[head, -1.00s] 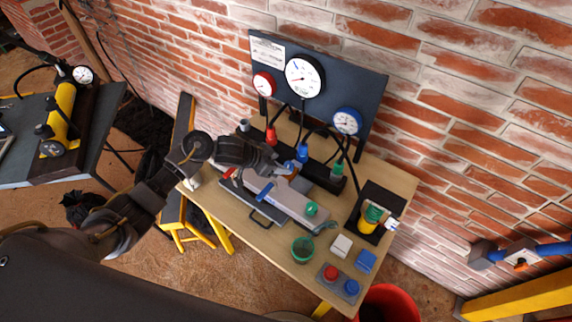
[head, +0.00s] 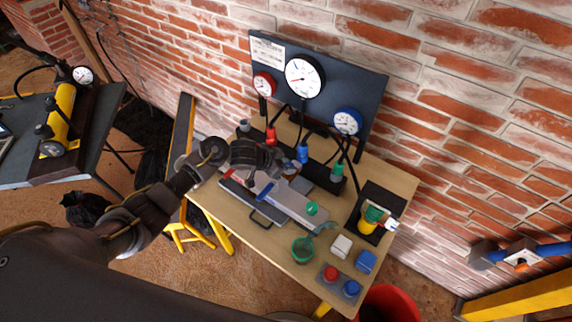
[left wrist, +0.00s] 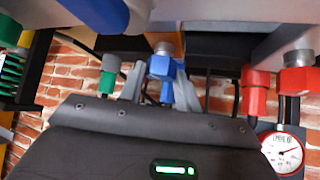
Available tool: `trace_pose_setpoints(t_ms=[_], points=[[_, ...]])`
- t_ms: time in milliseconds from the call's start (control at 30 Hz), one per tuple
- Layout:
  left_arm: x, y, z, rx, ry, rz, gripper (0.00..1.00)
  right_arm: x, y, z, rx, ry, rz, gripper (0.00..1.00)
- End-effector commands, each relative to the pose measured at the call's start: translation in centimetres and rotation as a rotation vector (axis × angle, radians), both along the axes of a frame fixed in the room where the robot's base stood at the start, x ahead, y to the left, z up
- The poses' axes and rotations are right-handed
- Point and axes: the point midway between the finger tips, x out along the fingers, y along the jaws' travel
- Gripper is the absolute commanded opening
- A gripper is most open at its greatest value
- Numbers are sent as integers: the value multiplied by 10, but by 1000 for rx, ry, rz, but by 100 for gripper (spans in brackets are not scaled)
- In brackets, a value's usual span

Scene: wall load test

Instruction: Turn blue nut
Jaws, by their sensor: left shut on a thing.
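My left gripper (head: 284,167) reaches in from the left over the bench, at the dark manifold block. In the left wrist view its two grey fingers (left wrist: 160,78) stand on either side of the blue nut (left wrist: 161,66), closed on it. The nut sits under a grey metal stub, with a blue hose fitting beyond it. In the head view the blue fitting (head: 302,153) shows between the red fitting (head: 270,135) and the green fitting (head: 337,172); the nut itself is largely hidden by the hand. My right gripper is not in view.
A dark panel (head: 345,85) with red, white and blue-rimmed gauges stands behind the manifold. A grey block with a blue handle (head: 266,191) lies in front. A green cup (head: 303,250), a red-and-blue button box (head: 340,283) and a yellow-green cylinder (head: 370,218) occupy the bench's right side.

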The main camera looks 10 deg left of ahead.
Motion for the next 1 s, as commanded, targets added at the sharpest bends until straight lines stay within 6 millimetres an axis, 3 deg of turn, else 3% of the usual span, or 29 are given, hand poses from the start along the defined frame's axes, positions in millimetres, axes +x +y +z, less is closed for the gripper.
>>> trace_pose_setpoints(t_ms=[233,500,833,867,1000], points=[[3,2,0,2,1,-115,10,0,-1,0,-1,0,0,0],[5,3,-3,1,1,-378,10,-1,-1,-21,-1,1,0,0],[3,2,-1,0,3,-401,10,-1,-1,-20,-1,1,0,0],[3,2,-1,0,3,-401,34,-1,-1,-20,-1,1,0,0],[3,3,-1,-1,3,-400,53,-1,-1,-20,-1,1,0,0]])
